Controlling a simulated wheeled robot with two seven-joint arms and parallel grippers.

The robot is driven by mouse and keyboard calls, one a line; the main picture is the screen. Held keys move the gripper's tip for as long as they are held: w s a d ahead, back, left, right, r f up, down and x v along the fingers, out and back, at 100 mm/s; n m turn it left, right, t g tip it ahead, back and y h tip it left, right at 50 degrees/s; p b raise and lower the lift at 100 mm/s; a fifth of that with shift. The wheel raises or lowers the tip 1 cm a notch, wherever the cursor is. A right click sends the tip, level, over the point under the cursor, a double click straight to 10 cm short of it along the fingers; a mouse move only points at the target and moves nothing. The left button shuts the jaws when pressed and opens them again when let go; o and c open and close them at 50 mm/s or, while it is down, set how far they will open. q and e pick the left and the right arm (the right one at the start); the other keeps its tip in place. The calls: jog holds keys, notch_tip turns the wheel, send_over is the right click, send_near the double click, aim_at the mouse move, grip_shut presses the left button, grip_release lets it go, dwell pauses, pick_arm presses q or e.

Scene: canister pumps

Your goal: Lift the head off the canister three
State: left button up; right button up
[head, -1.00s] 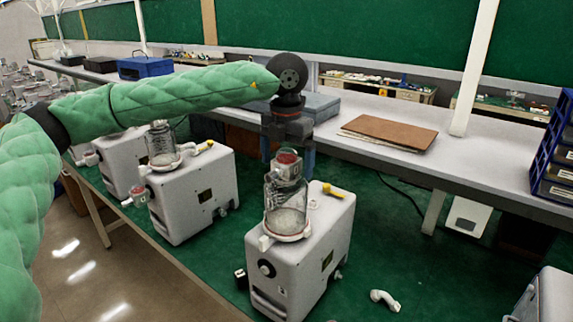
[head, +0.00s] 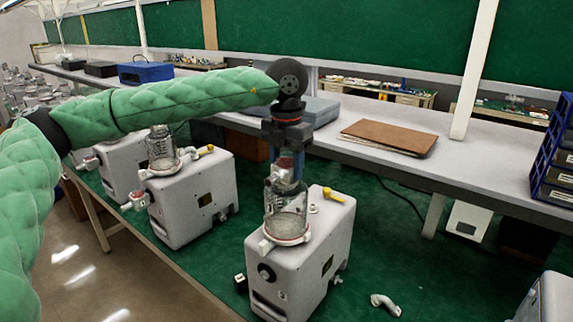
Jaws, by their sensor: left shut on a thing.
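The nearest canister is a clear glass jar (head: 286,215) standing upright on a white pump unit (head: 300,262). Its head (head: 286,171), with a reddish part and a pale side fitting, is at the jar's mouth. I see no clear gap between head and jar. My left gripper (head: 287,165) reaches down from above and is shut on the head, its dark fingers partly hiding it. My right gripper is not in view.
A second pump unit (head: 195,200) with its own canister (head: 161,150) stands to the left, with more beyond. A white elbow pipe (head: 385,303) lies on the green mat. Behind are a long bench (head: 480,168), a brown folder (head: 390,137) and blue bins (head: 556,165).

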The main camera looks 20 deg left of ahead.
pick_arm(q)
jog(key=shift+r, duration=0.25)
dwell(0.3)
jog(key=shift+r, duration=2.35)
